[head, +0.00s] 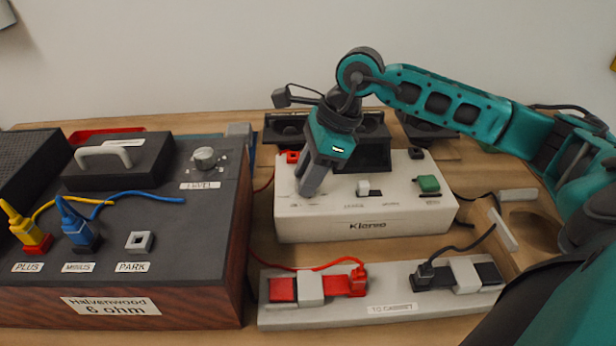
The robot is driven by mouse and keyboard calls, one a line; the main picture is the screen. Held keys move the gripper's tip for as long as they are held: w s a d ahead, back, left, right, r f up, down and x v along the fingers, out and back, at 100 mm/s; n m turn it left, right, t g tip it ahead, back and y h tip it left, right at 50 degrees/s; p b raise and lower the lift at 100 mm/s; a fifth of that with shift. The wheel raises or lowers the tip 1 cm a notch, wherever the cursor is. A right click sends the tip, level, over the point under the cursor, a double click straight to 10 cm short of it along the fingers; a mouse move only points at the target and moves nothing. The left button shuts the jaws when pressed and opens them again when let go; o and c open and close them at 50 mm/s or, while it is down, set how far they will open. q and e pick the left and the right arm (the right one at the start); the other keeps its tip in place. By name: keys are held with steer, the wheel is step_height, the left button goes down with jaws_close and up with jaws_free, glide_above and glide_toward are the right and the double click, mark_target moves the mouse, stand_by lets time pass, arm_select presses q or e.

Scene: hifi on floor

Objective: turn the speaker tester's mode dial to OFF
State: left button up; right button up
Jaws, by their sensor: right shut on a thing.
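The speaker tester appears to be the white box (420,211) with a brand label on its front, in the middle of the head view. My right gripper (309,190) comes down onto the left part of its top panel, fingers tilted and shut. What it grips is the mode dial, as far as its place shows; the fingers hide the dial, and I cannot read its pointer. A grey-white switch (363,188) and a green button (428,184) sit to the right on the same panel. My left gripper is not in view.
The dark Halvenwood box (200,260) stands at left with a knob (205,157), yellow plug (28,232) and blue plug (78,228). A grey terminal strip (390,309) with red and black cables lies in front of the tester. Dark equipment (362,150) stands behind.

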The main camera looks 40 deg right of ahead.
steer(key=shift+w+n+g+b, duration=0.1)
steer(key=shift+n+g+b, duration=0.3)
steer(key=shift+n, duration=0.8)
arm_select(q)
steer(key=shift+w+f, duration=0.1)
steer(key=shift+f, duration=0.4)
arm_select(e)
steer(key=shift+n, duration=0.4)
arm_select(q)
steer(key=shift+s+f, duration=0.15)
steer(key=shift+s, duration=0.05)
arm_select(e)
steer(key=shift+g, duration=0.3)
steer(key=o, duration=1)
steer(key=shift+o, duration=0.2)
arm_select(q)
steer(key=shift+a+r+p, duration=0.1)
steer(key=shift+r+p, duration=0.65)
steer(key=shift+p, duration=0.15)
arm_select(e)
steer(key=v, duration=1.3)
steer(key=shift+d, duration=0.15)
steer(key=shift+f, duration=0.1)
